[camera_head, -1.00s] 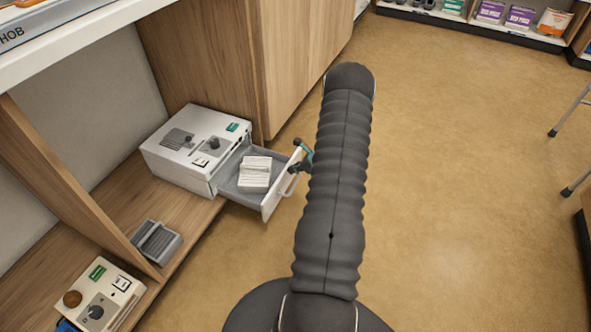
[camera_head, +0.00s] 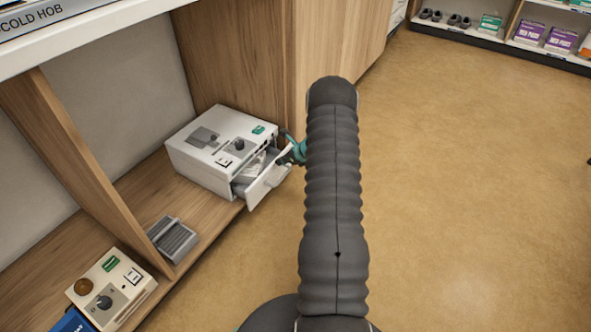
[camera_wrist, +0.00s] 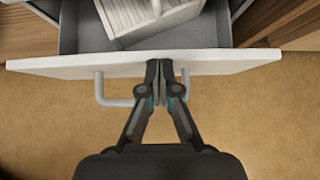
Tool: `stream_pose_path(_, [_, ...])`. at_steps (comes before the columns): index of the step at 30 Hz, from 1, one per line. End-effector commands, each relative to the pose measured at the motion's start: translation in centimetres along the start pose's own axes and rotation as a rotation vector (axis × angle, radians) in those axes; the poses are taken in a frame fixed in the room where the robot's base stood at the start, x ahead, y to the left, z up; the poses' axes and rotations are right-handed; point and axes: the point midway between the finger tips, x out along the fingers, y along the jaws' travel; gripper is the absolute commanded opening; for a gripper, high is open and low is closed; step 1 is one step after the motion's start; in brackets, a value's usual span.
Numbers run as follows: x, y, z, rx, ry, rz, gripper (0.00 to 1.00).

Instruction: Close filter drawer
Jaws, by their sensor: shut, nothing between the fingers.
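The filter drawer (camera_head: 268,184) is a white-fronted drawer in a white machine (camera_head: 222,150) on the low wooden shelf. It stands partly open, with a short stretch out of the housing. In the wrist view the drawer front (camera_wrist: 220,62) runs across the picture, with a grey bar handle (camera_wrist: 115,102) on its outer face. A pale ribbed filter block (camera_wrist: 150,14) lies inside, tilted. My gripper (camera_wrist: 167,66) is shut and empty, its fingertips at the drawer's front panel near the middle of the handle. In the head view my arm partly hides the gripper (camera_head: 296,152).
A wooden panel (camera_head: 240,65) rises behind the machine. A grey slotted device (camera_head: 172,240) and a cream control box (camera_head: 115,287) stand on the shelf to the lower left. The floor (camera_head: 460,200) to the right is open.

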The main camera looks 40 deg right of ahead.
Motion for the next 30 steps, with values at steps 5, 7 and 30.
stream_pose_path(5, [1.8,0.1,1.6,-0.001,0.001,0.001,0.00])
stream_pose_path(7, [2.2,0.1,1.9,-0.001,0.002,0.001,0.00])
stream_pose_path(30, [2.0,-0.1,1.7,0.001,0.001,0.001,0.00])
